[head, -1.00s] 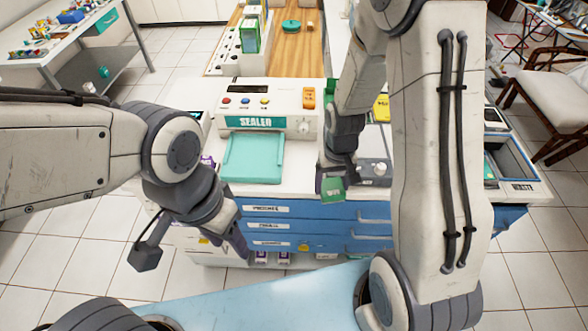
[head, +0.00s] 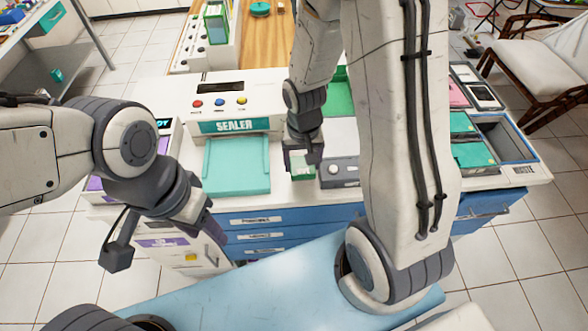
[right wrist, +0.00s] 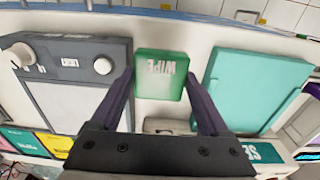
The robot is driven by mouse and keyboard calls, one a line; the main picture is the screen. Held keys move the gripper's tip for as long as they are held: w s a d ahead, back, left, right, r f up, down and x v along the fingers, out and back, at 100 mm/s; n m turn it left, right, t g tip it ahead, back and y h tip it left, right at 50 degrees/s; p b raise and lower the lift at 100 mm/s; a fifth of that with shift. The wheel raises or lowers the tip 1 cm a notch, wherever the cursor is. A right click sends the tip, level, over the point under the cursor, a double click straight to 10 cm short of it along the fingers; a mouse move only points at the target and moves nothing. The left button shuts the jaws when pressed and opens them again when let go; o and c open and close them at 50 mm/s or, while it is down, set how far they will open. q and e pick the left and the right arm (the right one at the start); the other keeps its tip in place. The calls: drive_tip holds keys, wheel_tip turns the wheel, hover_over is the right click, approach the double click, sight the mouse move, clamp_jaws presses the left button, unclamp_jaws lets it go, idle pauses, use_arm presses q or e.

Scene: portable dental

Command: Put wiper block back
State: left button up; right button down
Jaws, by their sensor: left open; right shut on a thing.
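The green wiper block (head: 303,174) is between the fingers of my right gripper (head: 303,158), which is shut on it. In the right wrist view the block (right wrist: 160,70) shows its lettered top, with the gripper fingertips (right wrist: 159,80) on its two sides. It is over the white counter strip between the sealer's teal tray (head: 236,168) and a grey device (head: 340,173). Whether its underside touches the counter cannot be told. My left gripper (head: 165,240) is open and empty, in front of the counter at the left.
The sealer (head: 220,110) stands left of the block. Blue drawers (head: 290,216) are below the counter edge. A small beige piece (right wrist: 166,126) lies behind the block. Open bins (head: 500,135) are at the right. A light blue surface (head: 280,280) lies in front.

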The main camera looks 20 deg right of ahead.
sight(295, 172)
drive_tip(key=shift+w+a+f, duration=0.55)
drive_tip(key=shift+w+a, duration=0.1)
drive_tip(key=shift+w, duration=0.05)
drive_tip(key=shift+a+f, duration=0.1)
drive_tip(key=shift+f, duration=2)
drive_tip(key=shift+f, duration=0.2)
unclamp_jaws()
drive_tip(key=shift+r, duration=0.15)
